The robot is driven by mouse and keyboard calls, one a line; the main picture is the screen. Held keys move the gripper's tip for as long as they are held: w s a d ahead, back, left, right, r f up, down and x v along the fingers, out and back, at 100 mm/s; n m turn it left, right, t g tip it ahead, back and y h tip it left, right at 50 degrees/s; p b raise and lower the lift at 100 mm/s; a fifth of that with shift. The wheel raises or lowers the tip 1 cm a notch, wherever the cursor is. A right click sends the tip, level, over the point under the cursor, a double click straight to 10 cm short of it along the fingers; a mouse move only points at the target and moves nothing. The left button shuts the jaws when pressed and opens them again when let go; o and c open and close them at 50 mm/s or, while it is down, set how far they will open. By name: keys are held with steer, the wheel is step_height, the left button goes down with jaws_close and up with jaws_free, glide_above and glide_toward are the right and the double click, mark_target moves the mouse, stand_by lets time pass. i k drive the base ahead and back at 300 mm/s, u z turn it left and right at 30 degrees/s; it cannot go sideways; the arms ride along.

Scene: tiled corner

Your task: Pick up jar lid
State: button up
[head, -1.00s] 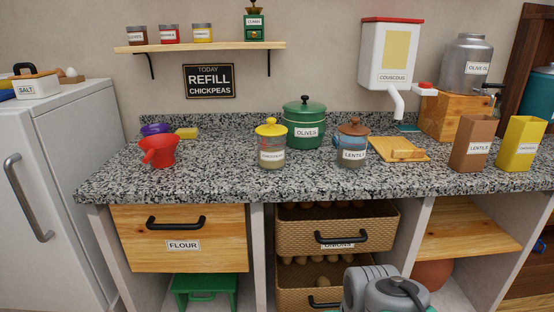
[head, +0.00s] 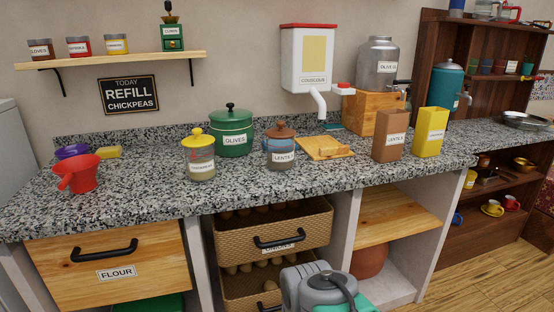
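A glass jar (head: 201,168) labelled chickpeas stands on the granite counter with a yellow knobbed lid (head: 198,139) on it. To its right a blue-tinted jar (head: 281,157) labelled lentils has a brown knobbed lid (head: 280,130) on it. A green pot (head: 232,138) labelled olives stands behind them with its green lid on. Part of my grey arm shows at the bottom, below the counter front. I cannot make out my gripper's fingers in the head view.
A red funnel or scoop (head: 79,175) lies left on the counter (head: 140,200). A wooden board (head: 322,149), a brown box (head: 390,136) and a yellow box (head: 431,132) stand to the right. A couscous dispenser (head: 309,58) hangs above. Bare counter lies in front of the jars.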

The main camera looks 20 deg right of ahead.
mark_target(199, 140)
steer(key=u, duration=0.75)
steer(key=i, duration=0.95)
steer(key=u, duration=0.8)
